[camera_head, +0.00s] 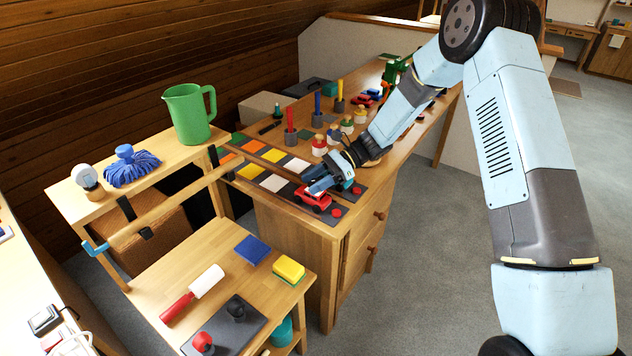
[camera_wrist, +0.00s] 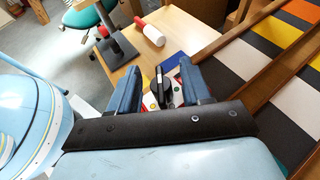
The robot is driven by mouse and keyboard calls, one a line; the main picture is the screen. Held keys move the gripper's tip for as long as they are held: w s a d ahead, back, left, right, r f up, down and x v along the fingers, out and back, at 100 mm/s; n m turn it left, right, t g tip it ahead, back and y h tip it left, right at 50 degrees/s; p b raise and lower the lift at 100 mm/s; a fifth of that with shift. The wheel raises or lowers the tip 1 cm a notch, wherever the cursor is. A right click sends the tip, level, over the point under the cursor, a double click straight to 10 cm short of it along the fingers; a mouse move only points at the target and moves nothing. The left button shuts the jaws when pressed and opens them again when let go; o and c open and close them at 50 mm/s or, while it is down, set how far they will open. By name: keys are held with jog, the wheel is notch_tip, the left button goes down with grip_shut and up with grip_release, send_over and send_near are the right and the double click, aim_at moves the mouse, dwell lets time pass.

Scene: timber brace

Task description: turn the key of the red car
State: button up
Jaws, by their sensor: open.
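The red car (camera_head: 314,198) sits on a dark mat (camera_head: 331,216) at the near corner of the wooden desk. My gripper (camera_head: 314,185) is open just behind and above the car, very close to it; I cannot tell whether they touch. In the wrist view its two blue fingers (camera_wrist: 157,84) stand apart, with a small black upright part (camera_wrist: 159,78) between them. I cannot tell whether that part is the key. The car's red body is not clear in the wrist view.
A red button-like disc (camera_head: 337,212) lies right of the car. A lower table holds a blue square (camera_head: 252,249), a yellow sponge (camera_head: 289,269) and a roller (camera_head: 207,281).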

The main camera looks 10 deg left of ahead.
jog(key=shift+c, duration=0.4)
grip_shut()
jog(key=shift+d, duration=0.25)
jog(key=shift+a, duration=0.2)
jog(key=m+t+y, duration=0.1)
jog(key=m+t, duration=0.2)
jog(key=m+t+y, duration=0.1)
jog(key=m+t, duration=0.3)
jog(key=shift+s+y, duration=0.15)
jog(key=shift+y, duration=0.15)
jog(key=shift+a+m+t+h, duration=0.1)
jog(key=shift+m+t+h, duration=0.3)
jog(key=shift+m+t, duration=2.15)
jog(key=shift+t, duration=0.55)
jog(key=shift+o, duration=0.4)
grip_release()
